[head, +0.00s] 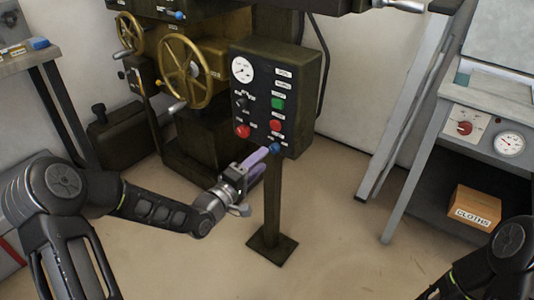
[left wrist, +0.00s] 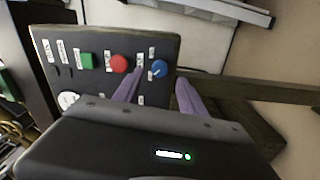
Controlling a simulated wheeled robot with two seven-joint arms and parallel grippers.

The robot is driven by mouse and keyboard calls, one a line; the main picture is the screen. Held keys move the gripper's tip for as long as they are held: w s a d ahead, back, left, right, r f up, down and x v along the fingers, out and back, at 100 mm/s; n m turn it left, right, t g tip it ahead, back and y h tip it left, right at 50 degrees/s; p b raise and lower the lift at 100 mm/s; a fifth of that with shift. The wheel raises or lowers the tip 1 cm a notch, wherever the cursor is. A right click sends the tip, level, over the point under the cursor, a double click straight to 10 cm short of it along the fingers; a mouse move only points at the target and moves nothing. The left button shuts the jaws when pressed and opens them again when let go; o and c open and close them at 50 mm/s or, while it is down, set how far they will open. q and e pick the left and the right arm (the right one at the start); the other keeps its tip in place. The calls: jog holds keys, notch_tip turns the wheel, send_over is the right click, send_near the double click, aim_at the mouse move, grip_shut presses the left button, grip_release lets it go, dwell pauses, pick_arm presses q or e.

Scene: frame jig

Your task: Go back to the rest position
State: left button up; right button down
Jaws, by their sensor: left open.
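My left gripper (head: 262,163) is in front of the lower edge of the dark control box (head: 262,65), with its purple fingers pointing at a blue knob (head: 275,148). In the left wrist view the fingers (left wrist: 158,88) are apart, and the blue knob (left wrist: 159,68) shows just beyond the gap between them. No object is visible between the fingers. I cannot tell whether a finger touches the box. My right arm (head: 490,270) shows at the lower right of the head view, and its gripper is out of the picture.
The box stands on a post with a square foot (head: 272,249). Behind it is a machine with brass handwheels (head: 186,70). A grey bench (head: 440,120) at right holds a cardboard box (head: 474,206) on its shelf. A table (head: 30,60) is at left. The front floor is open.

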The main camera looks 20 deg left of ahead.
pick_arm(q)
jog(key=v, duration=0.2)
jog(key=shift+s+a, duration=0.1)
jog(key=shift+s, duration=0.15)
